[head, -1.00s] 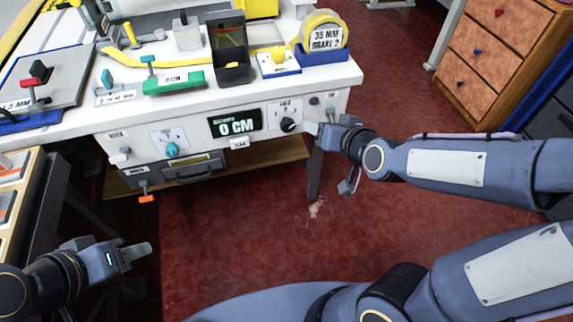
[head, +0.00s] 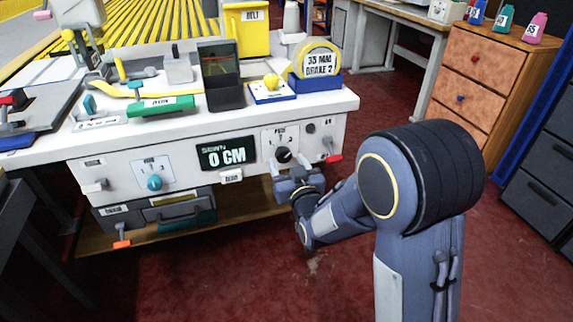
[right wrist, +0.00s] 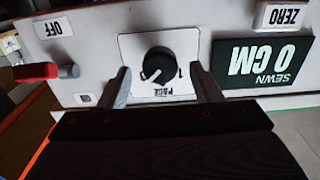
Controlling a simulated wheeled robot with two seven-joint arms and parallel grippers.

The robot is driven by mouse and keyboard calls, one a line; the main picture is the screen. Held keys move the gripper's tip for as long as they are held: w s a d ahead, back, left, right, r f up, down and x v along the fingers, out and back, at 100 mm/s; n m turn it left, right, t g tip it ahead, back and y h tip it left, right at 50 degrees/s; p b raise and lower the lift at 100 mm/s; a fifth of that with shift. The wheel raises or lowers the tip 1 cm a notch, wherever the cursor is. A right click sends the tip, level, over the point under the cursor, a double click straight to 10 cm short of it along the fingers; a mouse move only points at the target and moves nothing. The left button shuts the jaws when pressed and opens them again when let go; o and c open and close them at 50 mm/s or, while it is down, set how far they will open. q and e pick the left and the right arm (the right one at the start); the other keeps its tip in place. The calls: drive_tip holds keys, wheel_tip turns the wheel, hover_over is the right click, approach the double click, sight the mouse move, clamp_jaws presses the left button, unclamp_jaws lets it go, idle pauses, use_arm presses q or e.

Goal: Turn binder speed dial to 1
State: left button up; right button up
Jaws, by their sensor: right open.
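The black dial (head: 284,155) sits on a white plate on the front of the binder bench, right of the display reading "0 CM". In the right wrist view the dial (right wrist: 158,66) appears upside down with a "PACE" label, and its white pointer mark points to the lower left of that picture. My right gripper (head: 291,173) is just below and in front of the dial. In the right wrist view its open fingers (right wrist: 160,70) stand on either side of the dial with gaps. My left gripper is out of view.
A teal dial (head: 154,182) is on the same panel to the left. A red-handled lever (head: 333,158) is close right of the black dial. A drawer (head: 170,213) is below.

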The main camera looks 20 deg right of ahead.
drive_tip(key=shift+w, duration=0.6)
drive_tip(key=c, duration=1)
